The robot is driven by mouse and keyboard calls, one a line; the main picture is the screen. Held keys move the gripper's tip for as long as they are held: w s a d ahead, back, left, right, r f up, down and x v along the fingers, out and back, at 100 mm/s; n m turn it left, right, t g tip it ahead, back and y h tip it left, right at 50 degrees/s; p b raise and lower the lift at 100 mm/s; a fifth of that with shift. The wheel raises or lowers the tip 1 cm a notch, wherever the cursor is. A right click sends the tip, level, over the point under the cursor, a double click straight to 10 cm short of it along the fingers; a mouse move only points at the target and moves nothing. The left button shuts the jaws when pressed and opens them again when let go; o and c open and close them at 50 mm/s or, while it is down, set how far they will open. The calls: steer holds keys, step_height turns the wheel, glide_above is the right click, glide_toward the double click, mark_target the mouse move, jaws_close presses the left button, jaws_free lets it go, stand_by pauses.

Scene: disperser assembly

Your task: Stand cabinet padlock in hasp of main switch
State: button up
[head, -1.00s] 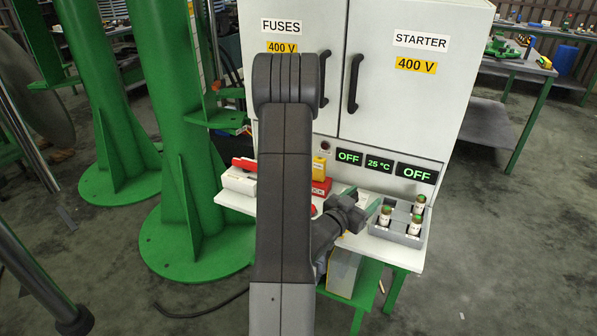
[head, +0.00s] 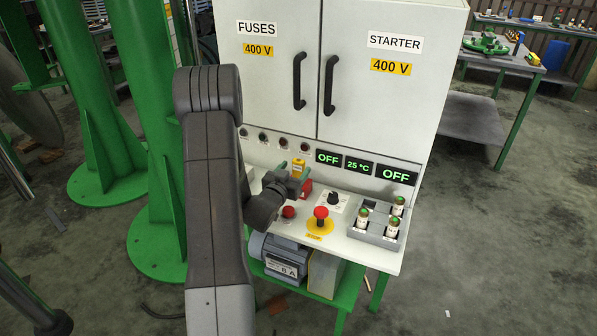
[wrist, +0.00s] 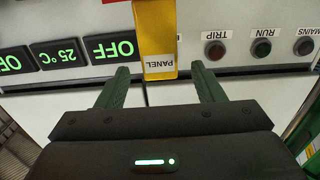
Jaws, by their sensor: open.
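A yellow block labelled PANEL (wrist: 160,67), which looks like the cabinet padlock, stands upright on a red holder (wrist: 153,25). It also shows in the head view as a yellow block (head: 298,166) above the red holder (head: 307,190). My gripper (wrist: 160,70) is open, its green fingers on either side of the yellow block with gaps at both sides. In the head view my gripper (head: 294,177) is at the back of the worktop. No hasp can be made out. The main switch cannot be identified for sure; my arm hides the worktop's left end.
The white cabinet (head: 345,80) rises behind the worktop. A red mushroom button (head: 321,212), a black rotary knob (head: 334,197) and a grey tray (head: 376,233) with several cylinders stand to the right. A motor (head: 284,257) is below.

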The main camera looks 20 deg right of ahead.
mark_target(298, 165)
steer(key=shift+x, duration=1.05)
steer(key=c, duration=1.2)
steer(key=shift+o, duration=0.2)
